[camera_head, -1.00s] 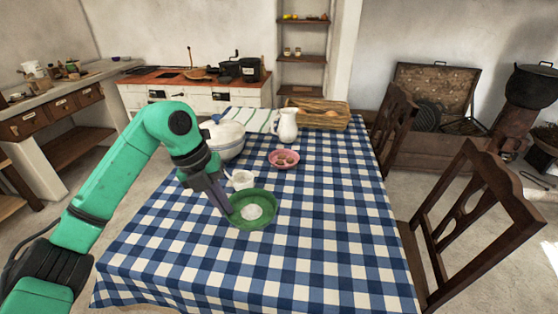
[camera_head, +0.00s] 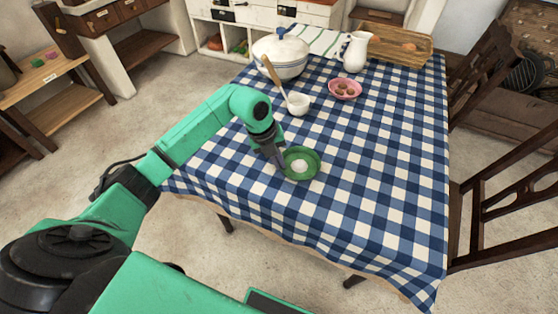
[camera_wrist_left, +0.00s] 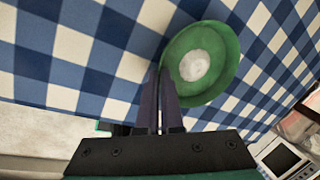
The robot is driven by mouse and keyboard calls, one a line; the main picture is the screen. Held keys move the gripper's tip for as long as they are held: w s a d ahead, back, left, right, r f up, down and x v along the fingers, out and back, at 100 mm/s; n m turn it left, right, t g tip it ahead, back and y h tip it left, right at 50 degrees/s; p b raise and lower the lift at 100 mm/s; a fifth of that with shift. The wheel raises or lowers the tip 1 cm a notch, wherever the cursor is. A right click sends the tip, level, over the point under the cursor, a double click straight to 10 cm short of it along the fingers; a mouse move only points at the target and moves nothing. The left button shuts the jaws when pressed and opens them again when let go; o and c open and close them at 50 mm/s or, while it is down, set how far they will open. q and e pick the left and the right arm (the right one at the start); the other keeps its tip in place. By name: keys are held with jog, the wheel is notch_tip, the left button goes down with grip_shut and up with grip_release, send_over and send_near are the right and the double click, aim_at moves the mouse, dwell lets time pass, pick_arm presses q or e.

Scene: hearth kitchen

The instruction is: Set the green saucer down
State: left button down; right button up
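The green saucer (camera_head: 312,171) is over the blue-and-white checked tablecloth near the table's left side, with a pale round centre. It looks about level; I cannot tell whether its underside touches the cloth. My left gripper (camera_head: 281,165) comes down at the saucer's left rim. In the left wrist view the two fingers (camera_wrist_left: 160,80) are close together with their tips at the rim of the saucer (camera_wrist_left: 225,88), and they appear closed on it. The part of the rim between the fingertips is hidden. My right gripper is not in view.
The cloth (camera_head: 385,170) right of the saucer is clear.

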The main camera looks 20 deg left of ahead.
pick_arm(q)
jog(key=shift+f, duration=0.3)
jog(key=c, duration=1.4)
grip_release()
jog(key=shift+o, duration=0.2)
jog(key=b+v, duration=0.1)
jog(key=v, duration=1.1)
